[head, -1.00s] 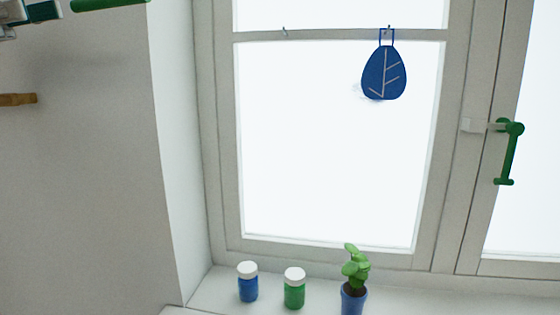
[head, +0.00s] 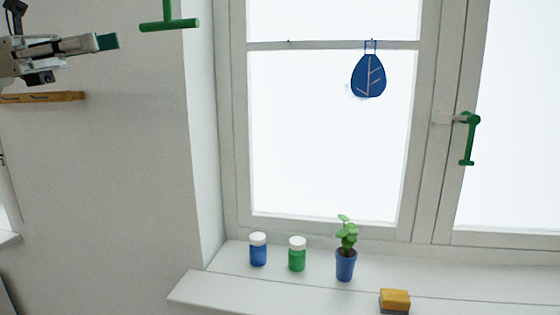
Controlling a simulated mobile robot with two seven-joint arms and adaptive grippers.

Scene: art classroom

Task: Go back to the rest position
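My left gripper (head: 107,42) reaches in from the left edge at the upper left of the head view, in front of the grey wall. It is seen from the side with a dark green pad at its tip. I cannot make out a gap between its fingers, and nothing shows held at the tip. It is well apart from the blue leaf ornament (head: 368,77), which hangs by a loop from the window's crossbar. My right gripper is not in view.
A green T-shaped bar (head: 169,25) is just right of my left gripper, and a wooden ledge (head: 45,97) is below it. The sill (head: 215,285) holds a blue jar (head: 258,252), a green jar (head: 297,257), a potted plant (head: 345,265) and a yellow sponge (head: 395,299).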

